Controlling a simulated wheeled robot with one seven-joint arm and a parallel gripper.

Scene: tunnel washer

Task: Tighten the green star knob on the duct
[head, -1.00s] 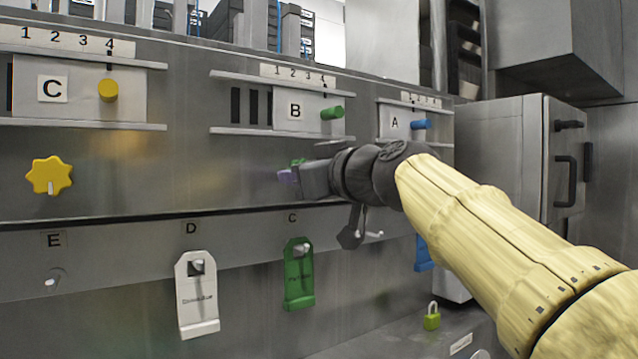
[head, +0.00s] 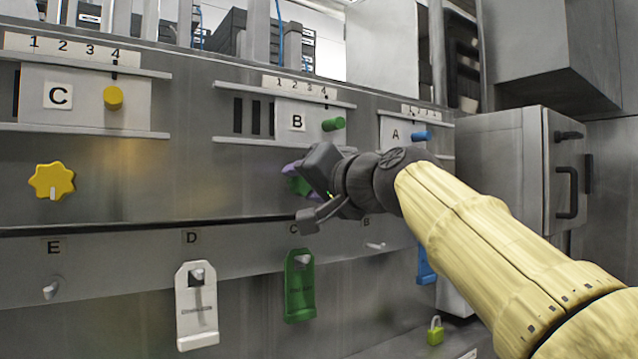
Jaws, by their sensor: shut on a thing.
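The green star knob (head: 299,187) is on the steel duct front below slide plate B, and most of it is hidden behind my gripper. My gripper (head: 296,175) is at the knob, shut on it, with a purple fingertip showing at the knob's upper left. The gripper's dark body is rolled and tilted, and it hides the right side of the knob. The knob's pointer cannot be seen.
Slide plate B (head: 297,118) with its green peg is just above my gripper. A yellow star knob (head: 51,181) is at the left. A white tag (head: 196,305), a green tag (head: 299,286) and a blue tag (head: 424,262) hang below. A green padlock (head: 435,331) is at lower right.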

